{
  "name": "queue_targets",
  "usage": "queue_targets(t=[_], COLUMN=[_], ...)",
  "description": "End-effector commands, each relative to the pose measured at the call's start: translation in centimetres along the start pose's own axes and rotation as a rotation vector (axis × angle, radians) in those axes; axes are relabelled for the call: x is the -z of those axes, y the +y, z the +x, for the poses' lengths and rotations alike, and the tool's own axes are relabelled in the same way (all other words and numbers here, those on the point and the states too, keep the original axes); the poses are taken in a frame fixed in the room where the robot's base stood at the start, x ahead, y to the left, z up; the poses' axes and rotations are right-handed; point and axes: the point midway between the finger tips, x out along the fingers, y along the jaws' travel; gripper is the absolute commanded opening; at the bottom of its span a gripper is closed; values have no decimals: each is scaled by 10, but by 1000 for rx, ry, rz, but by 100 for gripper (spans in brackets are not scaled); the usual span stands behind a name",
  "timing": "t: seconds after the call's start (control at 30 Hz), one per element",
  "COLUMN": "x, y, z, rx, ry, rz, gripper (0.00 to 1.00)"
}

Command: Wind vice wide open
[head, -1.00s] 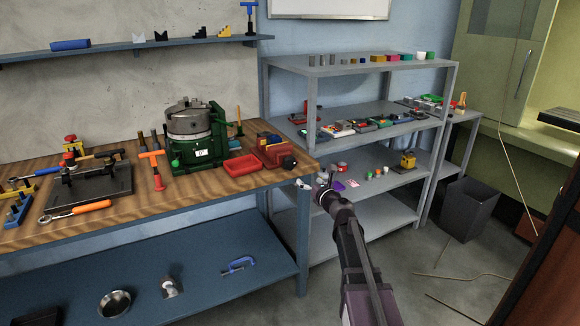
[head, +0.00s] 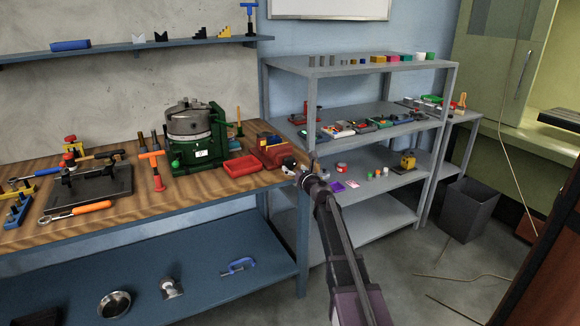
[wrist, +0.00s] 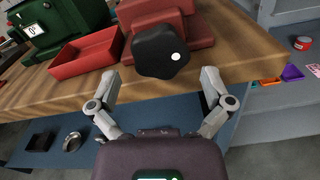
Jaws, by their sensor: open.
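The red vice (head: 268,153) sits at the right end of the wooden bench. It also shows at the top of the wrist view (wrist: 190,29), partly cut off by the frame edge. Its black lobed knob (wrist: 161,52) with a white dot faces my wrist camera at the bench's front edge. My gripper (wrist: 160,77) is open, one finger to each side and a little short of the knob, apparently not touching it. In the head view my gripper (head: 296,166) is close in front of the vice and covers much of the knob.
A red tray (head: 241,166) lies left of the vice, beside a green machine (head: 195,137). The bench edge (wrist: 245,72) runs close by my right finger. A grey shelf unit (head: 384,217) with small items stands to the right. The lower blue shelf (head: 190,260) lies beneath.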

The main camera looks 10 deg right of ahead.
Motion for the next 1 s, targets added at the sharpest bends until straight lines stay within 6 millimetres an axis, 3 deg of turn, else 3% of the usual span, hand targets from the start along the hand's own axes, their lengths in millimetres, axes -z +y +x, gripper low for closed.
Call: queue_targets(t=[0.23,0.67,0.9,1.0], x=[0,0,0,0], y=[0,0,0,0], z=[25,29,29,29], rx=[0,0,0,0], ry=[0,0,0,0], rz=[0,0,0,0], gripper=[100,100,32,28])
